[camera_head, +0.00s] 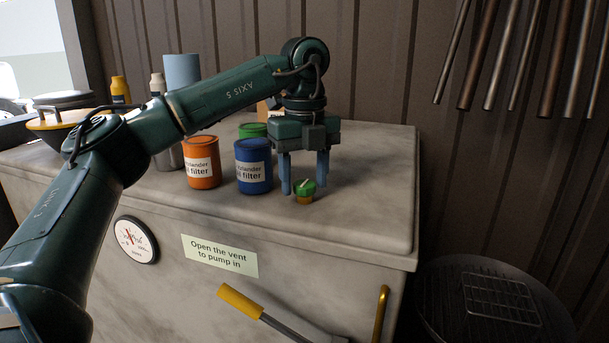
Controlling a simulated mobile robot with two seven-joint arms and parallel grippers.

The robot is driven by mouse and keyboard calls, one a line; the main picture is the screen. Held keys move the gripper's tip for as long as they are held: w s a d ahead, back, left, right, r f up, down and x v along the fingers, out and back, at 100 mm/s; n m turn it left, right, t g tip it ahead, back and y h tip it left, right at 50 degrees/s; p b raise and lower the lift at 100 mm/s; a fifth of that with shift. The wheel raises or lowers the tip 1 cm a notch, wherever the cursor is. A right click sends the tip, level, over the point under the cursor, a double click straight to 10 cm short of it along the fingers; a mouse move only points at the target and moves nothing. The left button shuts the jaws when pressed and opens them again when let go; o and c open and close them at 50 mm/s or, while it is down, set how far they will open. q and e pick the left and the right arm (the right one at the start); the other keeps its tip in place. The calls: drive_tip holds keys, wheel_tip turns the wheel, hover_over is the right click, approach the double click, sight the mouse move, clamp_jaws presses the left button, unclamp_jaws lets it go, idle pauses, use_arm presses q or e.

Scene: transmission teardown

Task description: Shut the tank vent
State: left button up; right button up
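The tank vent (305,190) is a small green-topped cap on a brass-coloured base, on the tank's top near the front edge. The tank (370,220) is a large grey box with a rounded top edge. My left gripper (304,186) points straight down over the vent, with its two blue fingers apart. The fingertips are at about the height of the green cap, one on the left and one behind it to the right. I cannot tell whether they touch it. My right gripper is not in view.
An orange filter can (202,165), a blue one (254,168) and a green one (252,130) stand left of my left gripper. A yellow-handled lever (240,301) and a label (220,256) are on the tank's front. The tank top is clear to the right.

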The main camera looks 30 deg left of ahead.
use_arm(q)
drive_tip(key=c, duration=0.8)
